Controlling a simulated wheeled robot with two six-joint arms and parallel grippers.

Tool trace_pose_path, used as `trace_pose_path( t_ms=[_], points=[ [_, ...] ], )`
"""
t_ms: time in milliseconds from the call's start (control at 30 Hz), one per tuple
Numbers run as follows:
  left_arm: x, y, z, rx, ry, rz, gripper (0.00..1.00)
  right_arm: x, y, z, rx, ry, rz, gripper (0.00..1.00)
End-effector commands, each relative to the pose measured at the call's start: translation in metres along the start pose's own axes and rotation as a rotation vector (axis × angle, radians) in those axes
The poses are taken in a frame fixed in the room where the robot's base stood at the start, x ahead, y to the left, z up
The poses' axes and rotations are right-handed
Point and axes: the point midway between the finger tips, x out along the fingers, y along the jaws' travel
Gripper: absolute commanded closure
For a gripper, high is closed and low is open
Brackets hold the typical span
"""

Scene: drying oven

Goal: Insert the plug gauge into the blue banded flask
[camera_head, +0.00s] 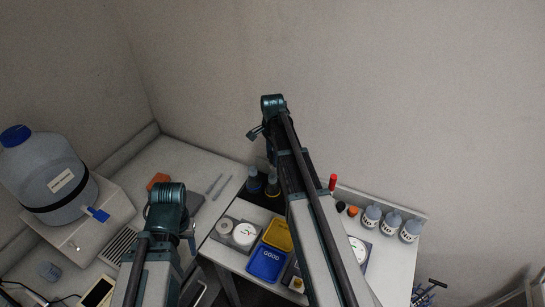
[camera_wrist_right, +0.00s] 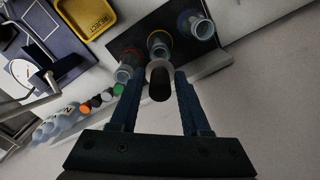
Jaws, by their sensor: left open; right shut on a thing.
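The blue banded flask (camera_wrist_right: 200,27) is at the upper right of the right wrist view; its open mouth faces the camera. In the head view it appears to be the leftmost flask (camera_head: 253,181). My right gripper (camera_wrist_right: 158,78) is shut on the plug gauge (camera_wrist_right: 160,84), which shows a pale collar and a black end between the fingers. The gauge lies in front of the yellow banded flask in that view, apart from the blue banded one. Its far end is hidden. In the head view my right arm hides the right gripper. My left arm shows, but its gripper fingers do not.
The yellow banded flask (camera_wrist_right: 158,43) and red banded flask (camera_wrist_right: 130,60) stand beside the blue one on a dark board. A yellow REJECT tray (camera_wrist_right: 86,15) and blue GOOD tray (camera_head: 266,263) are near. Several bottles (camera_head: 391,222) stand right. A wall rises behind.

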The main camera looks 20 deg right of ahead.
Motion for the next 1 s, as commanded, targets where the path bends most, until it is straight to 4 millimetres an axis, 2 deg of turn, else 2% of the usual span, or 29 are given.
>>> trace_pose_path(
  t_ms=[33, 200, 567, 1000],
  points=[
    [-0.017, -0.002, 0.001, -0.002, 0.000, 0.001, 0.50, -0.017, 0.000, 0.000, 0.000, 0.000, 0.000, 1.00],
    [-0.035, -0.003, 0.002, -0.004, -0.001, 0.001, 0.50, -0.035, 0.000, 0.000, 0.000, 0.000, 0.000, 1.00],
    [-0.041, -0.004, 0.003, -0.004, -0.001, 0.001, 0.50, -0.042, 0.000, 0.000, 0.000, 0.000, 0.000, 1.00],
    [-0.063, -0.006, 0.004, -0.004, -0.001, 0.001, 0.50, -0.063, 0.000, 0.000, 0.000, 0.000, 0.000, 1.00]
  ],
)
